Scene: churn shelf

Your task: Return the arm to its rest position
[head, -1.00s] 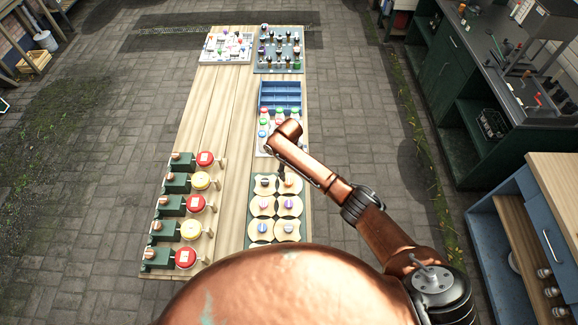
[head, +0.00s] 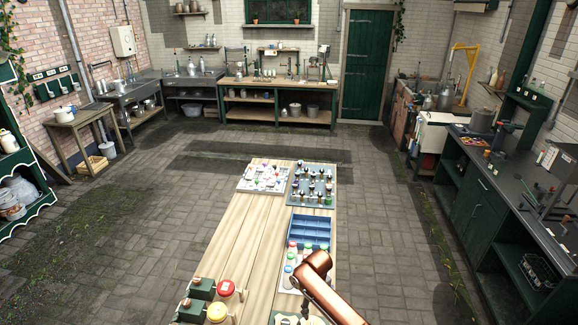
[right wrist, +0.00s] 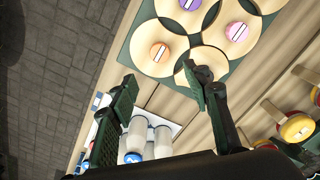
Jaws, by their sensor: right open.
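My right arm (head: 325,290) comes in from the bottom of the head view, a copper-coloured link over the right side of the long wooden table (head: 245,225). Its gripper is hidden or out of frame there. In the right wrist view my right gripper (right wrist: 160,100) is open, its two dark fingers apart with nothing held between them. Beyond the fingers lie round cream discs with coloured knobs on a green board (right wrist: 130,48). White bottles (right wrist: 138,135) show below, between the fingers in the picture. My left gripper is not in view.
On the table stand a blue compartment tray (head: 310,232), a grey board of dark bottles (head: 312,188) and a white tray of small items (head: 264,178). Paved floor surrounds the table.

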